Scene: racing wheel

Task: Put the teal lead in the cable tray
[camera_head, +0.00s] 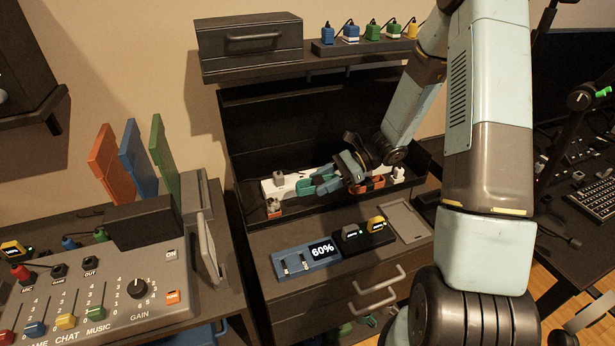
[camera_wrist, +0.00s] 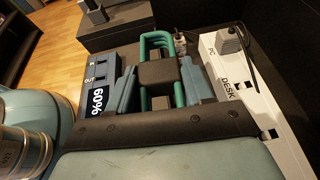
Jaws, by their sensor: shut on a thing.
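The teal lead (camera_wrist: 158,42) is a coiled bundle with a dark block in its middle. In the wrist view it lies between the two pale blue fingers of my gripper (camera_wrist: 157,82), which is shut on it. In the head view my gripper (camera_head: 328,180) is low over the cabinet's dark recess, in front of the white strip (camera_head: 280,186). The teal lead (camera_head: 305,186) shows partly there, beside the fingers. I cannot tell which part is the cable tray, nor whether the lead touches the surface below.
The white strip (camera_wrist: 245,95), marked PC and DESK, carries a grey plug (camera_wrist: 229,40). An orange coil (camera_head: 371,184) lies right of my gripper. A blue 60% panel (camera_head: 306,259), a black dock (camera_head: 362,236) and a shallow grey tray (camera_head: 405,222) are in front. A shelf (camera_head: 245,68) overhangs the recess.

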